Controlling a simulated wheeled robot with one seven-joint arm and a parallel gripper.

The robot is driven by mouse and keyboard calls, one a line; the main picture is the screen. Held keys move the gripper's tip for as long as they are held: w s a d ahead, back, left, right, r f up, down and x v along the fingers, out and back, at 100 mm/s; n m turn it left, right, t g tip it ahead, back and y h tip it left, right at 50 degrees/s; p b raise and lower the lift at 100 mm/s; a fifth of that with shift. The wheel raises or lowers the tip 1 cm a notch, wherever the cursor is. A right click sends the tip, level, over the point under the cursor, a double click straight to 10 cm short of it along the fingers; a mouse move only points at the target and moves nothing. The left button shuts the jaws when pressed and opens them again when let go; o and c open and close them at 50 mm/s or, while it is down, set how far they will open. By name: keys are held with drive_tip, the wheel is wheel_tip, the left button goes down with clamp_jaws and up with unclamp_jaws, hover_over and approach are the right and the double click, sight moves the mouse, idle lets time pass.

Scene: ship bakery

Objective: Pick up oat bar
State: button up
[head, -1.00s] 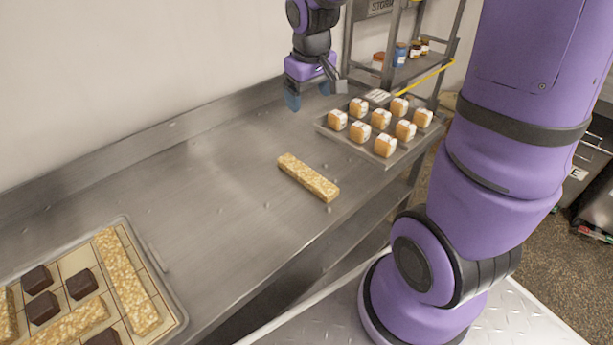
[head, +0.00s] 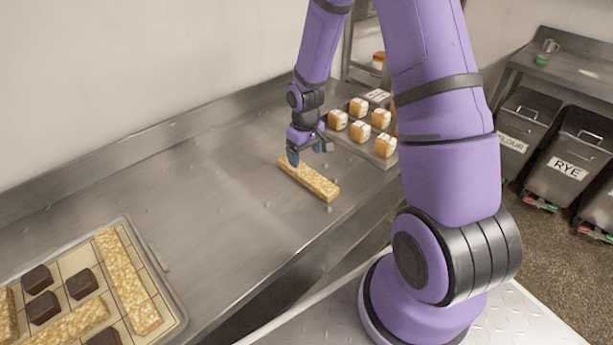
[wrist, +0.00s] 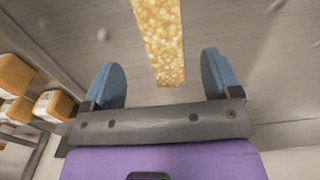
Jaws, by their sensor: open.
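The oat bar (head: 312,182) is a long, pale golden, grainy bar lying flat on the steel counter in the head view. In the wrist view the oat bar (wrist: 160,38) runs from the top edge down to between the fingers. My gripper (head: 309,156) is open and empty, close to the far end of the bar in the head view. In the wrist view my gripper (wrist: 160,82) has its two blue fingers spread, one to each side of the bar's end, with gaps. How high the fingertips are above the counter is hard to tell.
A tray (head: 176,300) at the lower left holds other oat bars and dark square pieces.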

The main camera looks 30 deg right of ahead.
sight(307, 172)
drive_tip(key=shift+s+f, duration=0.2)
drive_tip(key=shift+f, duration=1.65)
drive_tip(key=shift+s+f, duration=0.15)
drive_tip(key=shift+f, duration=1.7)
drive_tip(key=c, duration=1.1)
